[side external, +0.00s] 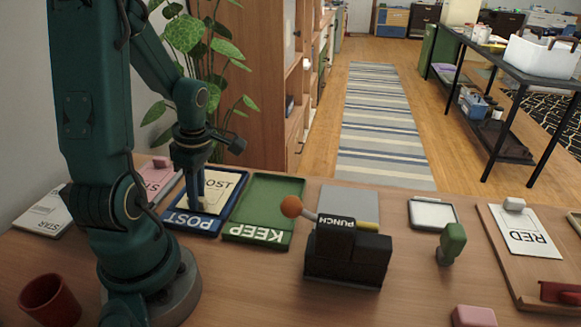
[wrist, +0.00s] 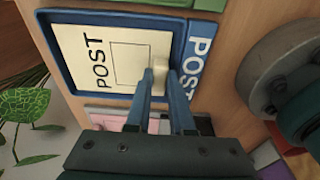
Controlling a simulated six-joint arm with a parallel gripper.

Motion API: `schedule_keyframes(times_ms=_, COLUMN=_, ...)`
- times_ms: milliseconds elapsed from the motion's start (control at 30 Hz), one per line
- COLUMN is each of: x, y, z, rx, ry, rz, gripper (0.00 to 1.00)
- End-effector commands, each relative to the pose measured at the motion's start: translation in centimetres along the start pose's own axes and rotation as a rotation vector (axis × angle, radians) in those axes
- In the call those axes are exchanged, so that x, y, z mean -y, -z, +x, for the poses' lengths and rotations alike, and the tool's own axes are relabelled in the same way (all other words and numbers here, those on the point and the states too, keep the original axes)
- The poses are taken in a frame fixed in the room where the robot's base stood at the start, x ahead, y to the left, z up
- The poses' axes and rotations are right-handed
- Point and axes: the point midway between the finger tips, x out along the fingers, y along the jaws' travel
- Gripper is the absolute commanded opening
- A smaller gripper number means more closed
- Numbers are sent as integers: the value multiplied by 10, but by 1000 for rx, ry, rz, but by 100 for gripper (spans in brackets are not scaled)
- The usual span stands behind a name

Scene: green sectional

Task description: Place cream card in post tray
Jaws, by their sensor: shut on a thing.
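The cream card (side external: 221,188), printed POST, is within the outline of the blue post tray (side external: 186,222) in the side view. In the wrist view the card (wrist: 85,65) lies flat inside the rim of the blue tray (wrist: 110,18), beside the tray's own POST label. My gripper (side external: 192,200) points down over the tray. In the wrist view its two blue fingers (wrist: 161,74) are shut on the card's small cream knob (wrist: 161,50). I cannot tell whether the card touches the tray floor. My fingers hide part of its edge.
The green KEEP tray (side external: 265,205) is empty, right beside the post tray. A black punch (side external: 345,250) with an orange-ball lever stands further right. A pink card (side external: 156,180) and a white STAR card (side external: 42,212) lie to the left. A red cup (side external: 50,298) stands at the front left.

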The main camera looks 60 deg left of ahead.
Motion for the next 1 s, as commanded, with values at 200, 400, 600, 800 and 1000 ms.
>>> schedule_keyframes(times_ms=200, x=0, y=-1, z=4, rx=0, ry=0, rz=2, gripper=0)
schedule_keyframes(times_ms=400, x=0, y=-1, z=4, rx=0, ry=0, rz=1, gripper=51)
schedule_keyframes(times_ms=600, x=0, y=0, z=3, rx=0, ry=0, rz=1, gripper=51)
schedule_keyframes(times_ms=800, x=-1, y=2, z=-13, rx=-1, ry=-7, rz=0, gripper=51)
schedule_keyframes(times_ms=1000, x=-2, y=2, z=-50, rx=-1, ry=-11, rz=1, gripper=51)
